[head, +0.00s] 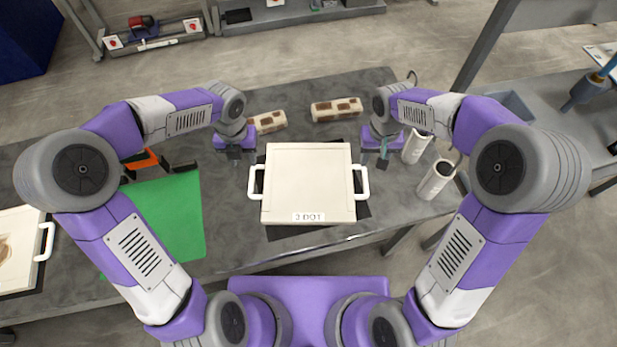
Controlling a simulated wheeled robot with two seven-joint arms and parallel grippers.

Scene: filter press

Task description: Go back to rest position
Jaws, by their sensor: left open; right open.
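A square cream filter plate (308,180) with a white handle on each side and a printed label at its front edge lies flat on the grey table, over a dark mat. My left gripper (236,160) is open, just left of and above the plate's left handle (256,182). My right gripper (381,160) is open, just right of and above the right handle (361,182). Neither gripper holds anything. From this angle I cannot tell how high each one is above the table.
Two brown-stained cream blocks (336,109) lie behind the plate. Two white cylinders (437,179) stand at the right. A green mat (180,215) lies left, with another plate (18,262) at the far left. A second bench (560,110) stands at the right.

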